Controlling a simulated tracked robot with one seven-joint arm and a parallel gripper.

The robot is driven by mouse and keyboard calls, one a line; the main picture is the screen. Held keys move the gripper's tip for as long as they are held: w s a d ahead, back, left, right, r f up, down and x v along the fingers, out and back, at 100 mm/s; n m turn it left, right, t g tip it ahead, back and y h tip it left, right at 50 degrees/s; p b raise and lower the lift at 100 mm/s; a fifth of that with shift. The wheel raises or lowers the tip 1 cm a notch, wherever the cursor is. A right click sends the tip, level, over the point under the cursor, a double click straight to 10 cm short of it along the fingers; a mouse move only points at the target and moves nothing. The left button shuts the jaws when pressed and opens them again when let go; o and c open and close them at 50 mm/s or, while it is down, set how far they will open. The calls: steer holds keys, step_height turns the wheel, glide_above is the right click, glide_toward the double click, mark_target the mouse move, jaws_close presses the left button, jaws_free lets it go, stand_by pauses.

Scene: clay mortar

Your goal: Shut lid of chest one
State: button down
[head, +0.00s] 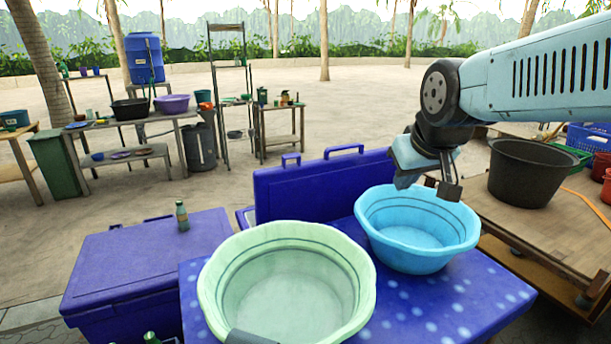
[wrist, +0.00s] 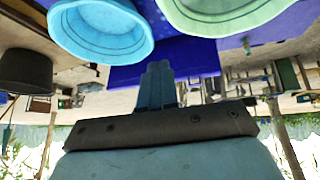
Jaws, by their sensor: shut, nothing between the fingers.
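A blue chest lid (head: 320,185) with two handles on its top edge stands raised behind the cloth-covered table in the head view. Its chest body is mostly hidden by the table and basins. A second blue chest (head: 140,262) at the left has its lid down, with a small green bottle (head: 182,215) on top. I cannot tell which is chest one. My gripper (head: 404,180) is shut and empty, above the blue basin and near the raised lid's right end. Its closed fingers (wrist: 157,85) show in the wrist view, with blue surfaces beyond them; contact is unclear.
A pale green basin (head: 290,285) and a light blue basin (head: 418,228) stand on the spotted blue tablecloth (head: 400,310). A black tub (head: 530,172) sits on a wooden table at the right. Open sandy ground lies behind the raised lid.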

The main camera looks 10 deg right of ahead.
mark_target(305, 170)
steer(key=w+f+n+t, duration=0.2)
steer(key=w+n, duration=0.1)
steer(key=w, duration=0.8)
steer(key=w+a+f+n+t, duration=0.1)
steer(key=w+f+n+t, duration=0.15)
steer(key=w, duration=0.85)
steer(key=w+f+n+t, duration=0.2)
steer(key=w+n, duration=0.2)
steer(key=w, duration=0.6)
steer(key=w+a+f+n+t+y, duration=0.3)
steer(key=w+f+n, duration=0.25)
steer(key=f, duration=0.35)
steer(key=w+a+f+n+t+y, duration=0.25)
steer(key=w+a+f+n, duration=0.2)
steer(key=w+f, duration=0.4)
steer(key=shift+n+y, duration=0.35)
steer(key=x, duration=0.5)
steer(key=f+x, duration=0.1)
steer(key=x, duration=0.2)
steer(key=shift+w+d+f, duration=0.1)
steer(key=shift+d+f, duration=0.05)
